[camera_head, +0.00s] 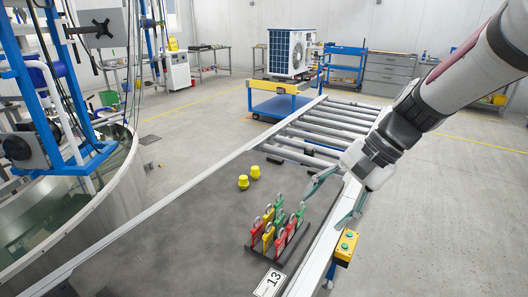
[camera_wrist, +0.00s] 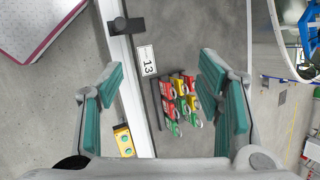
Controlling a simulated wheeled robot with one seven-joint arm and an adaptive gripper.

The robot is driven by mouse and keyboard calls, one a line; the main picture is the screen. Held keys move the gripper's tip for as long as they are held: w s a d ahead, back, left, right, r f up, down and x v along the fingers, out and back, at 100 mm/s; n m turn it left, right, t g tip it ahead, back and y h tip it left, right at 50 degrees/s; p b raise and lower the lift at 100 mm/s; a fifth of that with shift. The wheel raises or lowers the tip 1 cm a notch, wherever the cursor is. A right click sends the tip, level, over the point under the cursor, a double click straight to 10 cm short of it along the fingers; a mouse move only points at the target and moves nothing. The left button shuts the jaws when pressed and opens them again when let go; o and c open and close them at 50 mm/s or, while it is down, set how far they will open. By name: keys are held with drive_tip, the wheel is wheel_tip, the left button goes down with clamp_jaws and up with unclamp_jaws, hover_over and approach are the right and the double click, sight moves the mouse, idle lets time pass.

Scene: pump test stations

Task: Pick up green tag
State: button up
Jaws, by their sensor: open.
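Several green tags (camera_head: 300,213) stand among red tags (camera_head: 291,229) and yellow tags (camera_head: 268,238) in a dark rack (camera_head: 285,257) on the grey table. The tags have ring-like tops and stand close together in rows. Green tags (camera_wrist: 174,128) also show at the lower edge of the cluster in the wrist view. My gripper (camera_head: 325,209) is open and empty, above and to the right of the rack in the head view. In the wrist view the rack lies beyond the teal fingers of my gripper (camera_wrist: 161,86), nearer the right finger. The tags partly hide one another.
A plate marked 13 (camera_head: 270,282) lies beside the rack. Two yellow knobs (camera_head: 243,182) stand farther back on the table. A yellow button box (camera_head: 347,246) is at the table's right edge. Metal rollers (camera_head: 320,136) lie beyond. The table left of the rack is clear.

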drive_tip(key=w+d+f+m+t+y+b, duration=0.1)
drive_tip(key=w+d+f+m+y+b, duration=0.2)
drive_tip(key=w+f, duration=0.5)
drive_tip(key=w+d+f+m+t+y+b, duration=0.1)
drive_tip(key=w+f+m+y+b, duration=0.25)
drive_tip(key=w+f, duration=0.45)
drive_tip(key=m+t+y+b, duration=0.2)
drive_tip(key=m+t+b, duration=0.4)
drive_tip(key=m+t, duration=0.3)
approach(301, 210)
drive_tip(key=shift+m+g, duration=0.5)
drive_tip(key=shift+m, duration=0.15)
drive_tip(key=x, duration=0.3)
drive_tip(key=r+b+x, duration=0.1)
drive_tip(key=x, duration=0.2)
drive_tip(key=b+x, duration=0.1)
drive_tip(key=x, duration=0.3)
drive_tip(key=shift+w+d+r, duration=0.1)
drive_tip(key=shift+w+r, duration=0.1)
drive_tip(key=shift+r, duration=0.1)
drive_tip(key=c, duration=1)
